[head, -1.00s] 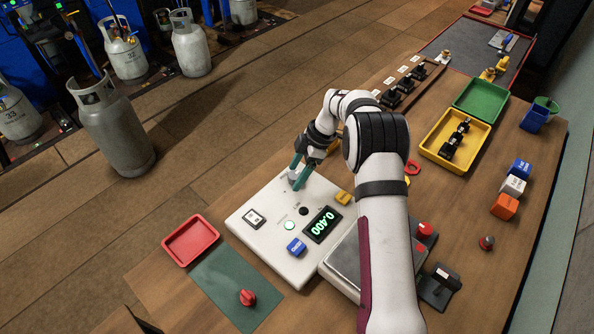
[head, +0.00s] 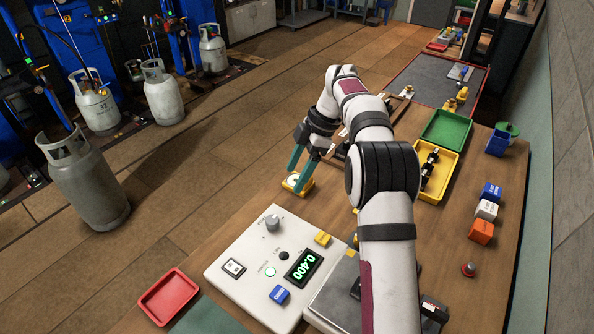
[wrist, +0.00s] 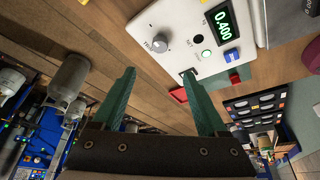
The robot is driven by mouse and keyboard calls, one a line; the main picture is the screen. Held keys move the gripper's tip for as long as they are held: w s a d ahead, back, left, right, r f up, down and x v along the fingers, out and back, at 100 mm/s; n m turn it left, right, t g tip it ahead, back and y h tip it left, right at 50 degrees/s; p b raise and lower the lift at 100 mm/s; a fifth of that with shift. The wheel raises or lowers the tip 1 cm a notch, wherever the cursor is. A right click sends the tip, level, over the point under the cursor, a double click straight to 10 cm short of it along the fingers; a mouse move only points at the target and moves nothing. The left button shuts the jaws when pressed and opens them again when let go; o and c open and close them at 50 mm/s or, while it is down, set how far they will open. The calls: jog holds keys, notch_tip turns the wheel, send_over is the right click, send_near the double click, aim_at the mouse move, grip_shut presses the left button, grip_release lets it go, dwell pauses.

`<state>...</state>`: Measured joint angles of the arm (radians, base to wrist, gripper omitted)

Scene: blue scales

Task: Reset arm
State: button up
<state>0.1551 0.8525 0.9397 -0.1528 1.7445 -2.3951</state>
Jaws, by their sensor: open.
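My gripper (head: 303,172) is open and empty, with its two green fingers apart. In the head view it is in the air near the far end of the white control box, by a small yellow object (head: 297,184) on the table. Whether a finger touches that object I cannot tell. The white control box (head: 240,262) has a grey knob (head: 272,223) and a display (head: 303,268) reading 0.400. The wrist view shows the open fingers (wrist: 160,90) with nothing between them, and the box's knob (wrist: 159,43) beyond them.
A red tray (head: 169,297) lies left of the box. A yellow tray (head: 452,165) holding black parts and a green tray (head: 446,130) are right of my arm. Blue, white and orange blocks (head: 481,232) stand near the right edge. Gas cylinders (head: 83,180) stand on the floor at left.

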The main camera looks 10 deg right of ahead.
dwell(0.4)
jog(key=s+a+r+m, duration=0.1)
jog(key=s+r+m, duration=0.25)
jog(key=s, duration=0.25)
jog(key=s+a+r+m+h, duration=0.1)
jog(key=s+r+m, duration=0.1)
jog(key=s+m, duration=0.35)
jog(key=s+a+r+m, duration=0.1)
jog(key=s+r+m, duration=0.2)
jog(key=s, duration=0.4)
jog(key=s+f+m, duration=0.3)
jog(key=s+m, duration=0.3)
jog(key=s, duration=0.4)
jog(key=s+f+m+h, duration=0.1)
jog(key=s+f+m, duration=0.2)
jog(key=s+m, duration=0.3)
jog(key=s, duration=0.4)
jog(key=shift+h, duration=0.3)
